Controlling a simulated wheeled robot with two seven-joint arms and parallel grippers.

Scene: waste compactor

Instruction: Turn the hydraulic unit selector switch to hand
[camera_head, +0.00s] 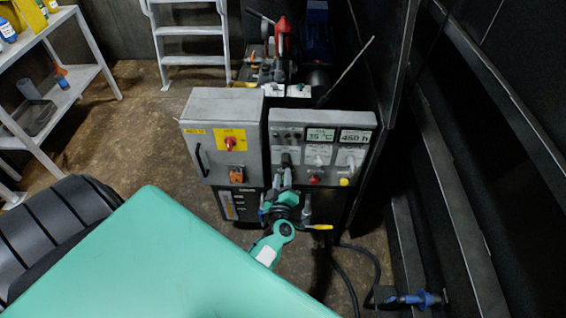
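The hydraulic unit's grey control panel (367,149) faces me right of centre. It carries two lit displays, reading 35 °C and 460 h, small dark knobs, a red button (315,180) and a yellow button (344,182). Labels are too small to read, so I cannot tell which control is the selector switch. My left gripper (287,168) is in front of the panel's lower left part, pointing at it. Its fingers are small and dark there; I cannot tell whether they touch a control or are open. My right gripper is not in view.
A grey cabinet (222,108) with a red rotary switch on a yellow plate (230,140) stands left of the panel. Cables (345,270) and a blue plug (417,299) lie at lower right. A shelf (60,100) and ladder (190,30) stand at left and back.

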